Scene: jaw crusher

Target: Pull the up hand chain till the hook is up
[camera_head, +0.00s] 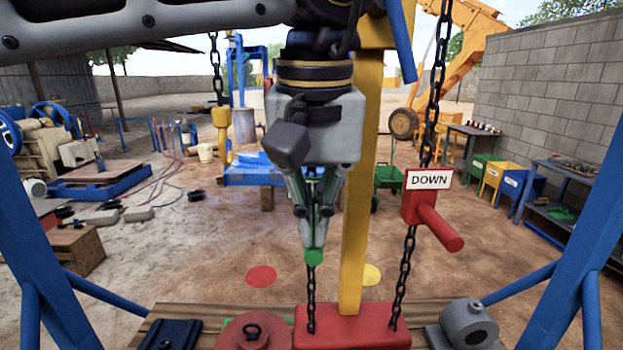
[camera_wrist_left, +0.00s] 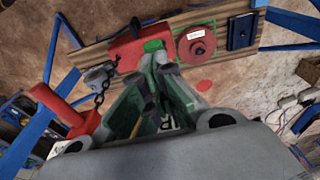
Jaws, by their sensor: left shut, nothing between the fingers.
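My left gripper (camera_head: 313,240) hangs pointing down at the middle of the head view, its fingers closed together. A small green end (camera_head: 314,257) shows at its fingertips; it also shows in the left wrist view (camera_wrist_left: 153,45). Most of the up hand chain is hidden behind my gripper; its lower links (camera_head: 311,300) run down to a red base. Part of a white lettered sign (camera_wrist_left: 168,122) shows between the finger links. The red DOWN handle (camera_head: 436,228) hangs on the down chain (camera_head: 404,265) to the right. My right gripper is not in view.
The red base (camera_head: 365,330) sits on a wooden bench under a yellow post (camera_head: 358,230). A red disc with a ring (camera_head: 245,335), a blue block (camera_head: 170,333) and a grey motor (camera_head: 468,325) stand beside it. Blue frame legs (camera_head: 40,255) flank the bench.

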